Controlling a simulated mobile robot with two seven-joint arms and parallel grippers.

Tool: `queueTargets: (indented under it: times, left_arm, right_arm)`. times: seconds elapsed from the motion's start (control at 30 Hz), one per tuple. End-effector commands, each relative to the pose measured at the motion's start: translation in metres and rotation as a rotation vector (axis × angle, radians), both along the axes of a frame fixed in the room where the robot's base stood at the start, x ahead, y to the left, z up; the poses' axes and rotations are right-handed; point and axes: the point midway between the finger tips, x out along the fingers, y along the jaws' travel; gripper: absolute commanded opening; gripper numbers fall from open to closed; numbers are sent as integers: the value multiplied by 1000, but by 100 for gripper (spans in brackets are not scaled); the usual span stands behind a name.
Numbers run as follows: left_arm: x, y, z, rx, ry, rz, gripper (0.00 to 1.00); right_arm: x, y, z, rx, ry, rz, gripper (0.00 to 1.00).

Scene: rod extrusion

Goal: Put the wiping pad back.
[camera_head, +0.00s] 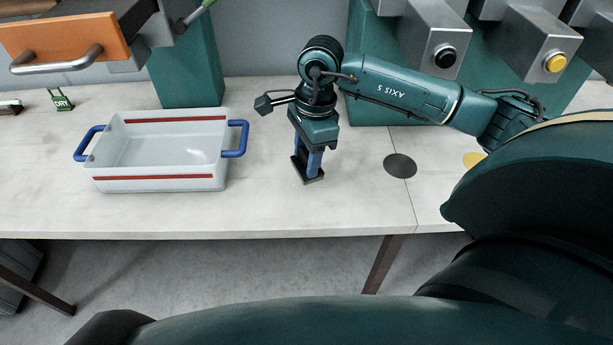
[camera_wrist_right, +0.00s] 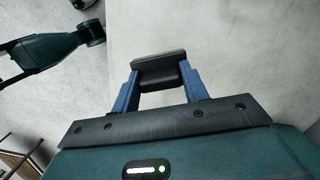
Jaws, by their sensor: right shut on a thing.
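My right gripper (camera_head: 308,164) points down over the table, right of the white tray, with its blue fingers shut on a small dark pad. The pad (camera_wrist_right: 160,74) shows in the right wrist view, spanning between the two blue fingers, with a dark grey-green face. In the head view the pad is a dark strip at the fingertips, close to the tabletop; I cannot tell whether it touches. My left gripper is not in view.
The white tray (camera_head: 160,184) with red stripes and blue handles looks empty. A black disc (camera_head: 400,166) and a yellow disc (camera_head: 473,160) lie on the table at right. An orange-fronted drawer (camera_head: 65,42) juts out upper left. Grey boxes with a black button (camera_head: 445,56) and yellow button (camera_head: 555,63) overhang at right.

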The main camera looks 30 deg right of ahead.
Motion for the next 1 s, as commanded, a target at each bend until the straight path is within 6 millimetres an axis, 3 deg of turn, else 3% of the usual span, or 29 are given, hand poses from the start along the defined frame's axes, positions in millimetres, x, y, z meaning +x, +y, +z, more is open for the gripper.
queueTargets:
  times: [0.47, 0.83, 0.87, 1.0]
  left_arm:
    - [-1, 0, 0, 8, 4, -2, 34]
    - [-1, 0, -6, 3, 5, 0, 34]
    - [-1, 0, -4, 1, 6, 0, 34]
    - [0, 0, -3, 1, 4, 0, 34]
  right_arm:
    - [-1, 1, -53, 1, 2, 4, 23]
    - [0, 1, -59, 0, -1, 5, 23]
    - [0, 1, -58, 0, -1, 5, 46]
    - [0, 1, -57, 0, -1, 5, 57]
